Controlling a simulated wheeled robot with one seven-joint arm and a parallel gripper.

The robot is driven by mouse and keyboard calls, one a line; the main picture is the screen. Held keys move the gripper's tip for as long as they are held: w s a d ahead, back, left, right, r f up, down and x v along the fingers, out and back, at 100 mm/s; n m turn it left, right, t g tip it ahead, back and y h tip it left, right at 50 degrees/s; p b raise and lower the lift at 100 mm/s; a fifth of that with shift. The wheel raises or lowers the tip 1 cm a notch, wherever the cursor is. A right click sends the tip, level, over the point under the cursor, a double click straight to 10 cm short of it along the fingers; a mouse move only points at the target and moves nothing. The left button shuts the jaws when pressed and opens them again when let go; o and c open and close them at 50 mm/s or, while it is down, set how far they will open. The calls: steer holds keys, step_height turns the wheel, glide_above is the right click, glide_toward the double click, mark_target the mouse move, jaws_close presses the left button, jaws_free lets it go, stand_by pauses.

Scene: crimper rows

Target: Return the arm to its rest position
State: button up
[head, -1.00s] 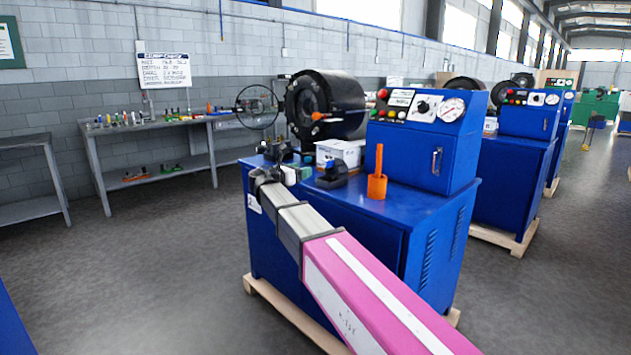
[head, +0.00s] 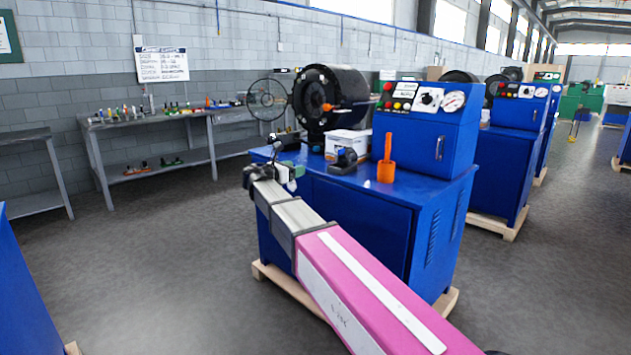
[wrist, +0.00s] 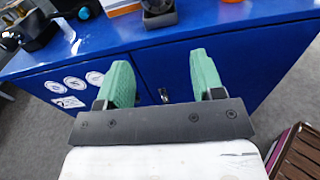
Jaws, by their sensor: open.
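My gripper (wrist: 163,85) shows in the wrist view with its two green fingers spread wide apart and nothing between them. Behind the fingers is the front of the blue crimper cabinet, below its top edge. In the head view my gripper (head: 289,175) is at the end of my pink and grey arm, in front of the left end of the nearest blue crimper bench (head: 350,215). Its fingers are small there and partly hidden by the wrist.
On the bench stand a black crimping head (head: 335,95), a white box (head: 346,143), an orange cup (head: 386,170) and a blue control box (head: 425,140). A grey worktable (head: 165,116) with small parts is at the back left. The floor (head: 165,270) left of my arm is clear.

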steer(key=s+d+f+m+g+y, duration=0.2)
steer(key=s+d+f+m+g, duration=0.3)
steer(key=d+f, duration=0.6)
steer(key=s+d+f+m+g+y, duration=0.2)
steer(key=s+d+f+m, duration=0.35)
steer(key=d+f, duration=0.55)
steer(key=s+d+f+m+g+y, duration=0.2)
steer(key=s+f+m+y, duration=0.2)
steer(key=s+f+m, duration=0.4)
steer(key=s+d+f+m+g+y, duration=0.3)
steer(key=s+f+m+y, duration=0.1)
steer(key=s+f+m, duration=0.4)
steer(key=shift+s+f, duration=0.5)
steer(key=shift+s, duration=0.65)
